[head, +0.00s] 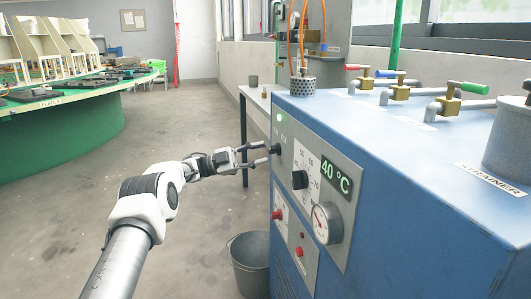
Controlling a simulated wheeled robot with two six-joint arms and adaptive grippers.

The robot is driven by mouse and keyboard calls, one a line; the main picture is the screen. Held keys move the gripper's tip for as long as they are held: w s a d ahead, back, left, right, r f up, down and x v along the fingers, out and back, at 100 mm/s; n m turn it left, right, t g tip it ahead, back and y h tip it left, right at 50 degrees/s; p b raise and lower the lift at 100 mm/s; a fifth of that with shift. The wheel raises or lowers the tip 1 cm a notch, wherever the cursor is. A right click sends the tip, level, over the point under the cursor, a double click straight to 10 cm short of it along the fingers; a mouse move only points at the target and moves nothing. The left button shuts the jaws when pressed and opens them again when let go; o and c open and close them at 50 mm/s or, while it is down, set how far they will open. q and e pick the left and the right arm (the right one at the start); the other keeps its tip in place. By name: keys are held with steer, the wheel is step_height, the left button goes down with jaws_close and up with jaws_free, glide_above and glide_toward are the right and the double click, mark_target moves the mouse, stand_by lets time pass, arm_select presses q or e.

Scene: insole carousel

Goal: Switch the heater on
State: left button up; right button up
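The heater is a blue cabinet (395,190) on the right, with a grey control panel on its front. The panel has a small black switch knob (277,149) at its left, below a lit green lamp (281,117). A larger black dial (299,180) with a number scale and a green display (337,180) reading 40 °C are further right. My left gripper (265,154) is open, its two fingers pointing at the switch knob, with the tips very close to it. I cannot tell whether they touch it. My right gripper is out of view.
A round gauge (326,223) and red buttons (299,252) sit lower on the cabinet. Valves with red, blue and green handles and a strainer pot (510,140) are on top. A grey bucket (250,262) stands on the floor beside it. A green carousel table (70,135) is at left; floor between is clear.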

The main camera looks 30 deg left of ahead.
arm_select(q)
steer(key=v, duration=0.9)
steer(key=shift+a, duration=0.25)
steer(key=shift+s+a+f, duration=0.1)
steer(key=shift+s+f, duration=0.05)
steer(key=shift+s, duration=0.05)
